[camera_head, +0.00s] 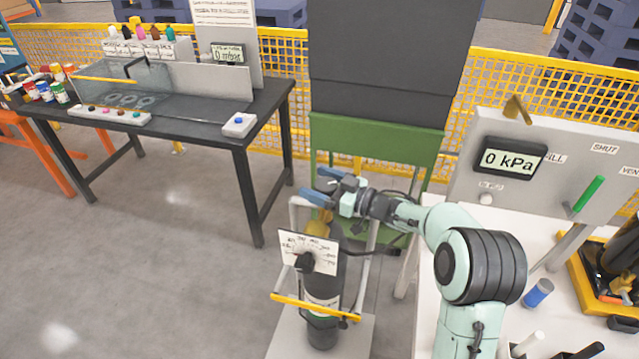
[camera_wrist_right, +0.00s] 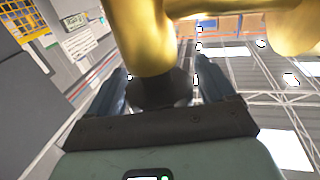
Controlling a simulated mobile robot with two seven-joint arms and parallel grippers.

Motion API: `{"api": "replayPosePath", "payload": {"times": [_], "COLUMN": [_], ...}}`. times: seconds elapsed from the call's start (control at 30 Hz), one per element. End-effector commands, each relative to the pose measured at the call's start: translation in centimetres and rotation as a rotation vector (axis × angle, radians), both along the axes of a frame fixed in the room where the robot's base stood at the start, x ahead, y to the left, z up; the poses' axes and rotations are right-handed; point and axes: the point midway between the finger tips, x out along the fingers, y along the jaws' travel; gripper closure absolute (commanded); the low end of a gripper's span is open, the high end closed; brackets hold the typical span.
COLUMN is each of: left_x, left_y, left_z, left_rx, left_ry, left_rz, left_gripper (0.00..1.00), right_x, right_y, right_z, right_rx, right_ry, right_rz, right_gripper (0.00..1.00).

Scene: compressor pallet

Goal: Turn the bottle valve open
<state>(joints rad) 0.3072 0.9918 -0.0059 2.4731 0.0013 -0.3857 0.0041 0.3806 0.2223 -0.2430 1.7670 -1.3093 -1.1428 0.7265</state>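The black gas bottle (camera_head: 323,295) stands upright in a grey frame with a yellow bar across its front. Its brass valve (camera_head: 319,222) shows at the top of the bottle, partly hidden by the frame and a placard. My right gripper (camera_head: 318,185) is above and near the valve, its two blue fingers spread apart. In the right wrist view the brass valve body (camera_wrist_right: 145,38) fills the top middle. A dark round part (camera_wrist_right: 160,92), apparently the valve's handwheel, lies between the fingers. I cannot tell whether they touch it. My left gripper is not in view.
A placard with a black knob (camera_head: 306,262) is in front of the bottle. A panel (camera_head: 560,165) reading 0 kPa, with a green lever (camera_head: 589,194), stands at the right. A dark workbench (camera_head: 190,115) is at the left. A green stand (camera_head: 375,150) is behind the bottle.

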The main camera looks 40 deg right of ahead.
Motion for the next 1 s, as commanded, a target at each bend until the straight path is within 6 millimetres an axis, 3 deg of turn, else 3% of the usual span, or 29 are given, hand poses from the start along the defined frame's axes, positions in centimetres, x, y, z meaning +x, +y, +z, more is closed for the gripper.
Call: {"api": "replayPosePath", "payload": {"times": [0.27, 0.7, 1.0], "left_x": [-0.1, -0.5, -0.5], "left_y": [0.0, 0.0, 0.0], "left_z": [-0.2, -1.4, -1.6], "left_rx": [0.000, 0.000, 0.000], "left_ry": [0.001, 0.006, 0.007], "left_rz": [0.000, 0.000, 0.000], "left_gripper": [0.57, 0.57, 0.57], "right_x": [-1.2, -9.6, -12.1], "right_y": [-0.6, -4.5, -5.5], "right_z": [-0.1, -0.1, 0.0], "right_rx": [0.000, 0.000, 0.000], "right_ry": [0.001, 0.001, 0.000], "right_rz": [-0.002, -0.005, 0.001], "right_gripper": [0.17, 0.17, 0.17]}}
